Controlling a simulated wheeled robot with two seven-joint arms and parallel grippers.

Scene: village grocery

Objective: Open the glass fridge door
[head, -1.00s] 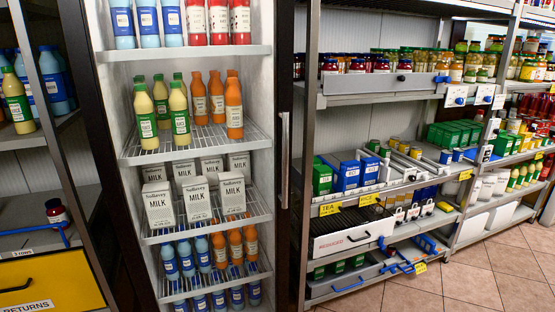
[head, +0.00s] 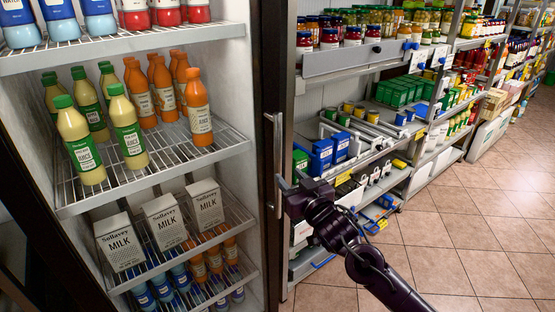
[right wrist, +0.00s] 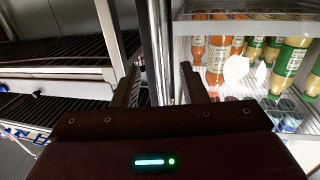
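The glass fridge door (head: 272,60) looks closed, with its dark frame edge upright. Its silver vertical handle (head: 276,150) is on the right side of the door. My right gripper (head: 281,183) is at the lower part of the handle, coming from the right. Whether the fingers touch the handle is not clear. My left gripper is not in view.
Behind the glass are juice bottles (head: 129,124) and milk cartons (head: 166,221) on wire shelves. A stocked shelf unit (head: 345,62) stands just right of the fridge. The tiled floor (head: 460,225) at right is clear.

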